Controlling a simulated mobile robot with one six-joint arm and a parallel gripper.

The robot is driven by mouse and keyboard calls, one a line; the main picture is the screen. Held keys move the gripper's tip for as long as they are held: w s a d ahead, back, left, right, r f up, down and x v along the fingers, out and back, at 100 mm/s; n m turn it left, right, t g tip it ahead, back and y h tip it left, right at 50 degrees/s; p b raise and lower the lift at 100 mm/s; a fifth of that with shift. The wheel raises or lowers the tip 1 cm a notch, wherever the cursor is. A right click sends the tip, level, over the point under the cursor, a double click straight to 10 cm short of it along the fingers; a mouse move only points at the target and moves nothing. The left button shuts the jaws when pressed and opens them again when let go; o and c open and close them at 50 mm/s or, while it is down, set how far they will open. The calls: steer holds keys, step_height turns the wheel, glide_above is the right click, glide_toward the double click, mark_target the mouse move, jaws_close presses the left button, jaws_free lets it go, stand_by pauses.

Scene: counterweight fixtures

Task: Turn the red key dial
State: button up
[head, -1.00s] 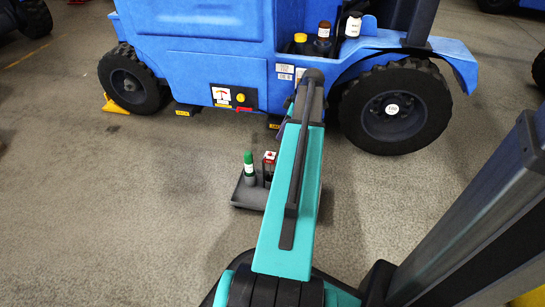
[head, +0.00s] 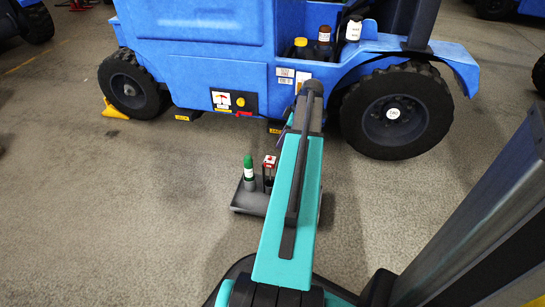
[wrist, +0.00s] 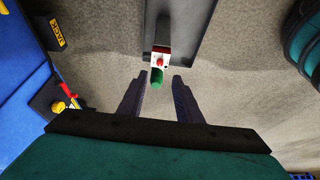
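The red key dial (wrist: 68,89) shows at the left of the wrist view, on a dark panel on the blue vehicle's side beside a yellow knob (wrist: 58,106). In the head view the red part (head: 244,113) sits low on the panel, left of my arm. My gripper (wrist: 158,77) is open and empty, well to the right of the dial in the wrist view. Its fingers point toward a green-capped bottle (wrist: 157,75), with a gap on each side. In the head view my arm hides most of the gripper.
A grey tray (head: 244,200) on the floor holds the green bottle (head: 249,172) and a red-and-white item (head: 269,168). The blue vehicle (head: 205,50) stands behind, with a large black wheel (head: 397,112) at right and several bottles on its ledge.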

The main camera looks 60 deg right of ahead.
mark_target(271, 157)
steer(key=b+x, duration=0.4)
steer(key=x, duration=0.6)
jaws_close()
steer(key=shift+a, duration=0.15)
